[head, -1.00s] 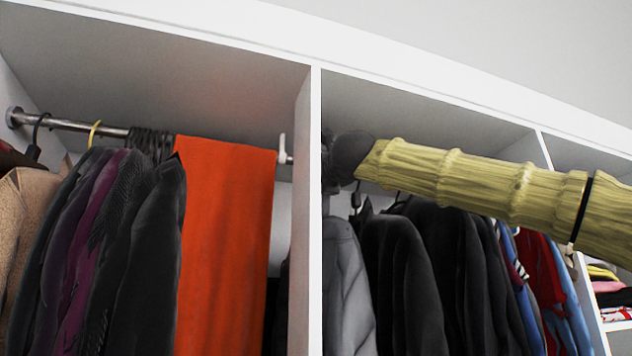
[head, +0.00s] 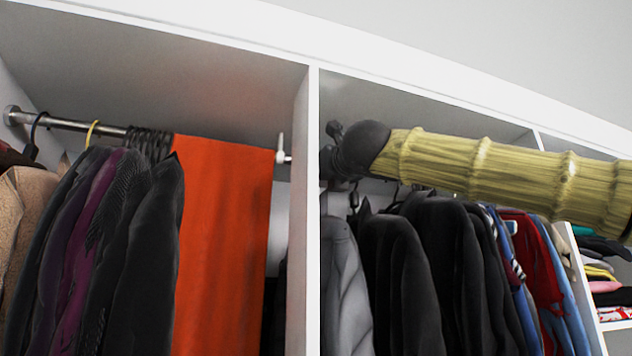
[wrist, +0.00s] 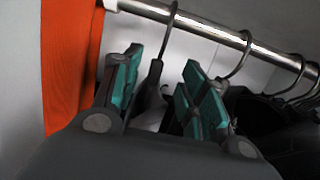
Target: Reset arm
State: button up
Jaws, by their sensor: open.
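My gripper (wrist: 165,78) is open in the wrist view, its teal finger pads spread apart. A dark hanger (wrist: 152,88) with a metal hook shows between the fingers, hanging from the rod (wrist: 225,32); I cannot tell whether the fingers touch it. In the head view my gripper (head: 336,160) is a dark shape just right of the white divider, partly hidden behind it. My yellow-sleeved arm reaches in from the right, above the dark jackets.
The white divider (head: 314,220) separates two wardrobe sections. An orange cloth (head: 222,240) and dark garments (head: 110,240) hang on the left. Black jackets (head: 440,260) hang below my arm. Folded clothes (head: 604,280) lie on shelves at far right. Open space lies in front, above the wardrobe.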

jog(key=v, duration=0.6)
jog(key=shift+s+d+f, duration=0.1)
jog(key=shift+s+f, duration=0.05)
jog(key=shift+s, duration=0.15)
